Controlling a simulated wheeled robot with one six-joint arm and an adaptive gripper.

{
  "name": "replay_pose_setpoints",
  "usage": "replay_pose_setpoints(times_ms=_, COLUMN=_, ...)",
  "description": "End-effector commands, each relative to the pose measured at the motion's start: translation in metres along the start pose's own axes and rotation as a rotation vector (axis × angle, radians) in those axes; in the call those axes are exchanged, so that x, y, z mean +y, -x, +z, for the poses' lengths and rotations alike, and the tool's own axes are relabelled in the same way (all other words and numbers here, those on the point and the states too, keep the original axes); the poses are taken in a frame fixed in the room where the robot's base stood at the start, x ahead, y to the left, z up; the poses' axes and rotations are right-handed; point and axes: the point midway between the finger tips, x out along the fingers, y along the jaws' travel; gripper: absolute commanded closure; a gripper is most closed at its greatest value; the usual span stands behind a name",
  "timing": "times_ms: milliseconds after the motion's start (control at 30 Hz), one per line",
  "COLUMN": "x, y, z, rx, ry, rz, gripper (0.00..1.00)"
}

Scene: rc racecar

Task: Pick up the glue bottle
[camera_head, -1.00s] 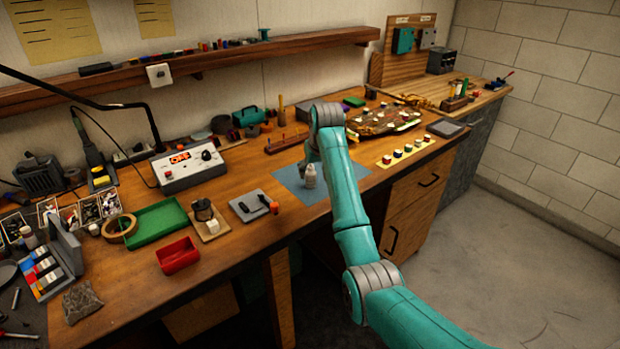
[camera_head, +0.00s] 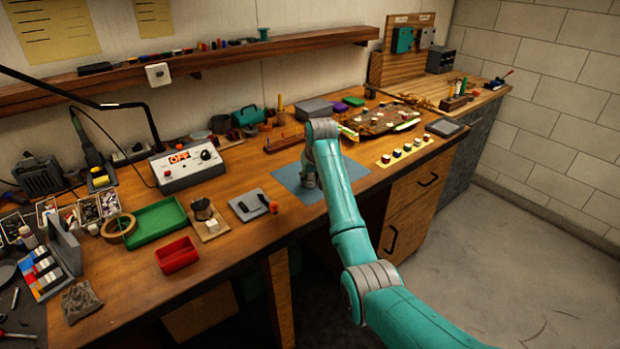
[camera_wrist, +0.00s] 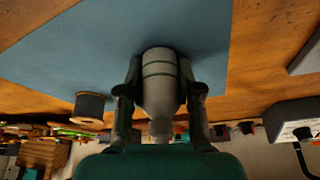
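The glue bottle (camera_wrist: 160,85) is pale and rounded with thin dark bands. In the wrist view it lies between the two fingers of my gripper (camera_wrist: 161,72), which press close on both its sides. The bottle's narrow end points toward my palm, and its wide end is at the blue mat (camera_wrist: 90,40). I cannot tell whether it touches the mat or is slightly above it. In the head view my gripper (camera_head: 309,178) is low over the blue mat (camera_head: 290,183), and my arm hides most of the bottle.
A yellow strip with several small pots (camera_head: 405,151) lies to the right. A red tray (camera_head: 177,255) and a green tray (camera_head: 158,222) stand further left.

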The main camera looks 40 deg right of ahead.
Motion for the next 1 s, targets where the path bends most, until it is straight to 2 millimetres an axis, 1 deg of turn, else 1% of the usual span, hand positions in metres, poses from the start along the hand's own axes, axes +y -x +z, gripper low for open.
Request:
replay_pose_setpoints(times_ms=67, x=0.000, y=0.000, z=0.000, rx=0.000, ry=0.000, rz=0.000, gripper=0.94)
replay_pose_setpoints(times_ms=300, x=0.000, y=0.000, z=0.000, rx=0.000, ry=0.000, rz=0.000, gripper=0.94)
replay_pose_setpoints(times_ms=433, x=0.000, y=0.007, z=-0.004, rx=0.001, ry=0.000, rz=0.000, gripper=0.94)
replay_pose_setpoints(times_ms=567, x=0.000, y=0.026, z=-0.012, rx=0.004, ry=0.000, rz=0.000, gripper=0.94)
replay_pose_setpoints(times_ms=800, x=0.000, y=0.068, z=-0.029, rx=0.003, ry=0.000, rz=0.000, gripper=0.94)
replay_pose_setpoints(times_ms=900, x=0.000, y=0.080, z=-0.034, rx=0.002, ry=0.000, rz=0.000, gripper=0.94)
replay_pose_setpoints(times_ms=1000, x=0.000, y=0.088, z=-0.037, rx=0.001, ry=0.002, rz=-0.001, gripper=0.94)
